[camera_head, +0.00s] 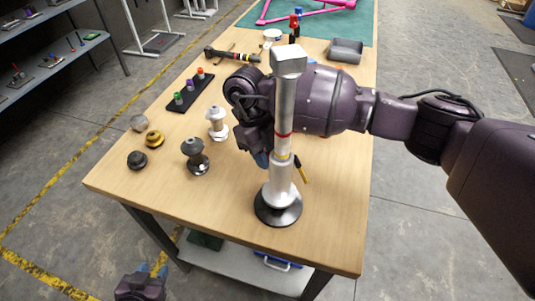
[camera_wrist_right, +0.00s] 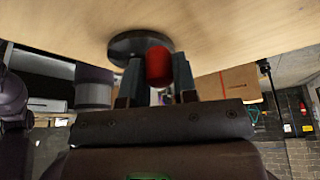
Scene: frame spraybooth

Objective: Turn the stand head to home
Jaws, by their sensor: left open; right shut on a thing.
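My right gripper (camera_head: 262,159) is low behind the column, mostly hidden in the head view. In the right wrist view its fingers are shut on a red cylindrical piece (camera_wrist_right: 158,66), with a black disc (camera_wrist_right: 128,45) on the table just beyond. How that piece joins the stand is hidden. My left gripper (camera_head: 153,269) is open and empty, below the table's front-left edge.
On the wooden table (camera_head: 335,235), several knobs and spools stand left of the stand, including a dark spool (camera_head: 196,156) and a white one (camera_head: 217,123). A black rack (camera_head: 190,92) holds coloured pieces. A pink frame (camera_head: 300,10) lies at the back. The front right is clear.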

